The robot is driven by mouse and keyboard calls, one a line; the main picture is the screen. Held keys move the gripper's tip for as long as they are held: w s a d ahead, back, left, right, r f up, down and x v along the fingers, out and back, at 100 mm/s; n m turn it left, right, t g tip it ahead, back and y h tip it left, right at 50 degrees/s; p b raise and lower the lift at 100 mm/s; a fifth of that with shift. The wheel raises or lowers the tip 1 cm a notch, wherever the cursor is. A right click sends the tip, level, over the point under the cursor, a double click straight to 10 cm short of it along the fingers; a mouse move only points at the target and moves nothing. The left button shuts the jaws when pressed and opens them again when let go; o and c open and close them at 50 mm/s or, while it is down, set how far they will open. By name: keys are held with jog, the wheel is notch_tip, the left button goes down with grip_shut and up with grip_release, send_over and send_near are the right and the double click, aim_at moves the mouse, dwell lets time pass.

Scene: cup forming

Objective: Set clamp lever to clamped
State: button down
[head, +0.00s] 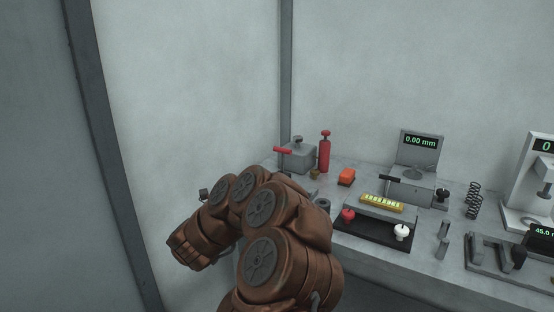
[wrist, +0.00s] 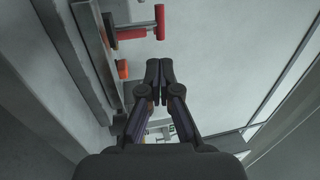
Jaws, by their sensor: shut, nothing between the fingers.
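My gripper (wrist: 159,70) shows in the wrist view with its two black fingertips together and nothing between them. In the head view I cannot make it out clearly behind my brown arm. No lever is labelled as the clamp lever. A lever with a red grip (head: 283,150) stands at the grey box (head: 300,158) at the bench's back left. A black T-shaped handle (head: 388,179) stands by the gauge fixture. In the wrist view a red T-shaped part (wrist: 160,22) lies beyond the fingertips, apart from them; I cannot tell which red thing it is.
A wall and post (head: 286,85) stand behind. Wall space above the bench is clear.

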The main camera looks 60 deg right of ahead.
jog(key=p, duration=0.2)
send_near(281, 151)
jog(key=d, duration=0.4)
jog(key=d+r, duration=0.1)
jog(key=d, duration=0.2)
jog(key=shift+d+r, duration=0.1)
dwell(0.3)
jog(key=shift+w+r, duration=0.1)
jog(key=shift+w, duration=0.05)
dwell(0.3)
